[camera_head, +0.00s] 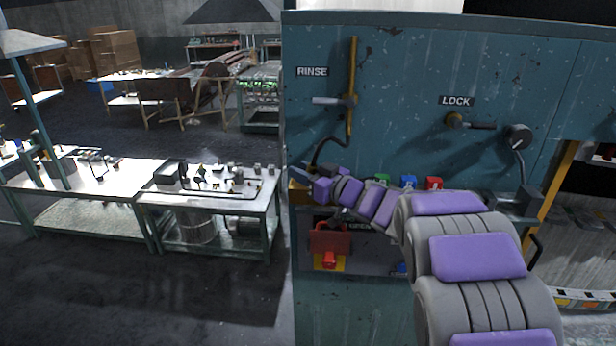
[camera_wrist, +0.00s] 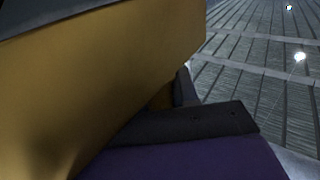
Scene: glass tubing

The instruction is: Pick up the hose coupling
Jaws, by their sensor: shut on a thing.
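A black hose (camera_head: 322,149) hangs from the brass pipe under the RINSE label and runs down to my gripper (camera_head: 308,188) at the left edge of the teal cabinet. My gripper is shut at the hose's lower end, on what appears to be the hose coupling, mostly hidden by the jaws. In the wrist view, a dark jaw pad (camera_wrist: 205,122) lies across the bottom, with a small brownish piece behind it. A large yellow surface (camera_wrist: 90,75) fills the left, very close; I cannot tell whether it touches my gripper.
The teal cabinet (camera_head: 400,75) stands close in front, with a RINSE handle (camera_head: 330,101) and a LOCK handle (camera_head: 478,126). Small blue and red items sit behind my arm. A red box (camera_head: 329,242) is below my gripper. A workbench (camera_head: 262,210) stands left; dark floor there is clear.

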